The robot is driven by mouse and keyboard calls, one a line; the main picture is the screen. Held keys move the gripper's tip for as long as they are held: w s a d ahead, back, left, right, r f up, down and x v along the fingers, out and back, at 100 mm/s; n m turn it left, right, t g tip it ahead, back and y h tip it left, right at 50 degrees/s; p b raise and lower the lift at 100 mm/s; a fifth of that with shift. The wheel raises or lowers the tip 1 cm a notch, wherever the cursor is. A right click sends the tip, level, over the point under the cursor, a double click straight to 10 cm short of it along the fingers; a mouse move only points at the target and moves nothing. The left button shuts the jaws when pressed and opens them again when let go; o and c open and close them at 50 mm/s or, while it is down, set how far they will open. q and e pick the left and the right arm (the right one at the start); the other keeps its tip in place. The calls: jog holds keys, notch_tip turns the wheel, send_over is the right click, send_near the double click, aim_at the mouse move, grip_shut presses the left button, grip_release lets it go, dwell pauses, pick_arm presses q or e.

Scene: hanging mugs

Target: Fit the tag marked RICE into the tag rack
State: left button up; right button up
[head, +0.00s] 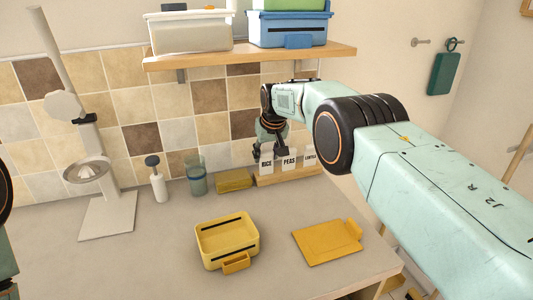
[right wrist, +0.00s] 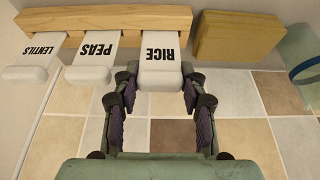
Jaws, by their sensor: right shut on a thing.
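The white RICE tag (head: 266,164) stands upright at the left end of the wooden tag rack (head: 290,178), under the wall tiles. In the right wrist view, the RICE tag (right wrist: 160,58) has its lower end at the rack (right wrist: 60,17), in line with the other tags; how deep it sits is hidden. My right gripper (head: 266,151) is shut on the RICE tag, and its fingers show on both sides of it in the right wrist view (right wrist: 160,77). The PEAS tag (head: 289,160) and LENTILS tag (head: 310,157) stand in the rack to the right. My left gripper is out of view.
A yellow sponge-like block (head: 233,181) lies just left of the rack, then a glass (head: 196,175) and a white bottle (head: 156,183). A yellow open box (head: 227,239) and its flat lid (head: 327,242) lie in front. A shelf (head: 250,55) with bins hangs above.

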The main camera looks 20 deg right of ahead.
jog(key=shift+f, duration=0.3)
jog(key=o, duration=1.2)
jog(key=shift+c, duration=0.2)
jog(key=shift+v, duration=2.4)
jog(key=shift+s+r, duration=0.2)
jog(key=shift+s, duration=0.1)
jog(key=shift+s+d, duration=0.15)
jog(key=shift+s, duration=5.65)
